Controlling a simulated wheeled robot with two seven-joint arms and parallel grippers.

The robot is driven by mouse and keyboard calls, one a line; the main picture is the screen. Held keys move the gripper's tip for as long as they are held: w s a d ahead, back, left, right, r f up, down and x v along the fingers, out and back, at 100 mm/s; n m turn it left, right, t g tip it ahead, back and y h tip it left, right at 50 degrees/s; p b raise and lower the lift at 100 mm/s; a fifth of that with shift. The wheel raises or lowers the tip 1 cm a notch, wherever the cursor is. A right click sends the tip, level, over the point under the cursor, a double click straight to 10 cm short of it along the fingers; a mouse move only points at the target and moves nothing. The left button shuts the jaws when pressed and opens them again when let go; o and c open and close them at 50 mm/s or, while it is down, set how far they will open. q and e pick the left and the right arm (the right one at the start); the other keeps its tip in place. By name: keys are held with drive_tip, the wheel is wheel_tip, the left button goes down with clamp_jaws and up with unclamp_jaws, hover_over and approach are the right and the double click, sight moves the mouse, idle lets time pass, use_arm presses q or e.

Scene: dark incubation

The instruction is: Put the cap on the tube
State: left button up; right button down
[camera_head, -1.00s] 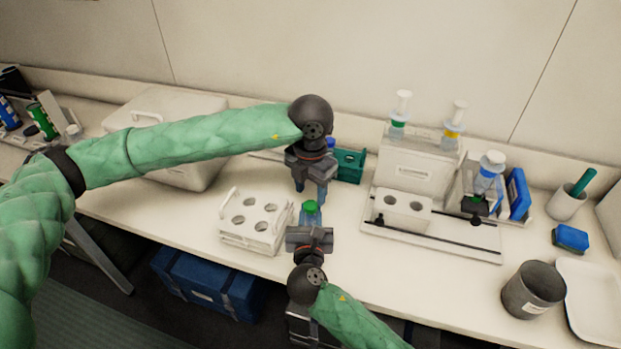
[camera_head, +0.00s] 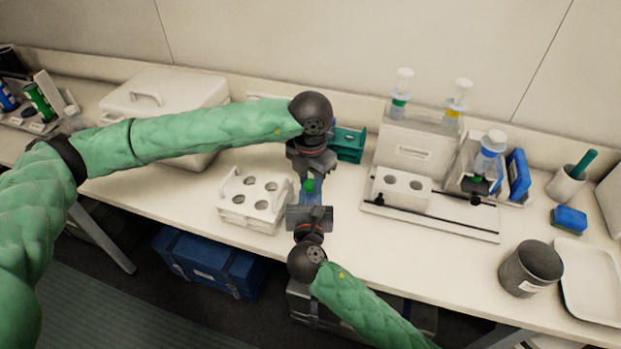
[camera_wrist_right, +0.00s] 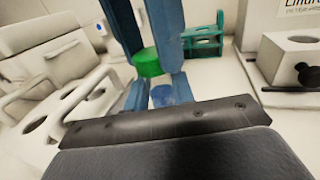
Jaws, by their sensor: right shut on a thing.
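The translucent blue tube (camera_wrist_right: 163,97) is between the fingers of my right gripper (camera_head: 309,210), which is shut on it above the front of the bench. The green cap (camera_head: 309,185) is at the tube's upper end; it also shows in the right wrist view (camera_wrist_right: 148,63). I cannot tell whether the cap is fully seated. My left gripper (camera_head: 307,178) points down over the cap. Its blue fingers come from the top in the right wrist view, beside and behind the cap. I cannot tell whether they touch it.
A white rack (camera_head: 235,215) with several holes stands close to the left of the grippers. A teal rack (camera_head: 349,145) is behind them.

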use_arm(q)
drive_tip(key=o, duration=1.1)
drive_tip(key=shift+o, duration=0.2)
wheel_tip(320, 180, up, 12)
use_arm(e)
drive_tip(key=c, duration=1.1)
unclamp_jaws()
